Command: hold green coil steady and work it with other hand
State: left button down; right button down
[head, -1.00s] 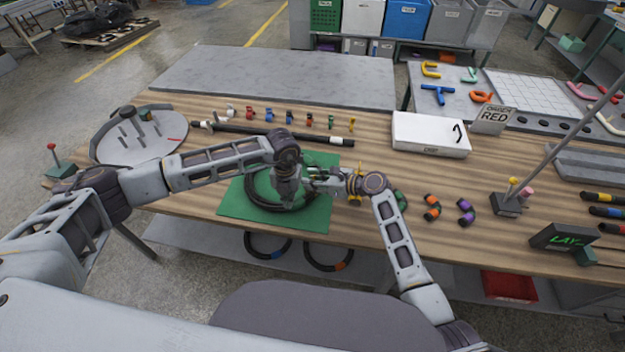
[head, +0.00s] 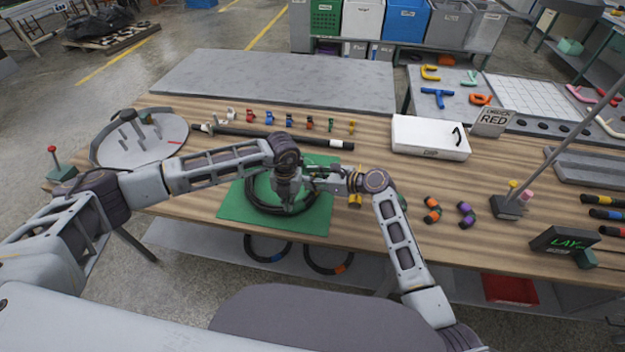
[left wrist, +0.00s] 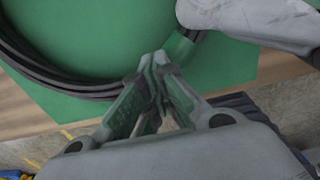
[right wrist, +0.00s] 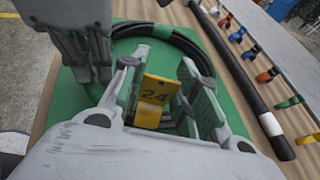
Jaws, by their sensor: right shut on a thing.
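A black hose coil (head: 252,200) lies on a green mat (head: 232,212); a green band (left wrist: 181,47) shows on it in the left wrist view. My right gripper (head: 310,180) reaches in from the right, just beside the left one. In the right wrist view a yellow tag (right wrist: 157,92) marked 24 sits between its fingers (right wrist: 163,68), and the hose passes just beyond.
A long black bar (head: 270,132) and several small coloured clips (head: 289,118) lie behind the mat. A round grey fixture (head: 160,150) stands at the left. Orange (head: 432,210) and purple (head: 466,212) pieces, a white box (head: 430,135) and a stand (head: 508,207) are to the right.

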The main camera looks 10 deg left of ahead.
pick_arm(q)
jog(key=shift+s+f, duration=0.3)
jog(key=shift+f, duration=0.05)
pick_arm(e)
jog(key=shift+r, duration=1.8)
pick_arm(q)
jog(key=shift+d+r, duration=0.1)
jog(key=shift+r, duration=0.1)
jog(key=shift+w+r, duration=0.2)
jog(key=shift+r, duration=0.15)
pick_arm(e)
jog(key=shift+w, duration=0.1)
pick_arm(q)
jog(key=shift+w+r, duration=0.1)
jog(key=shift+r, duration=1)
notch_tip(320, 180, up, 6)
jog(key=shift+r, duration=0.15)
dwell(0.3)
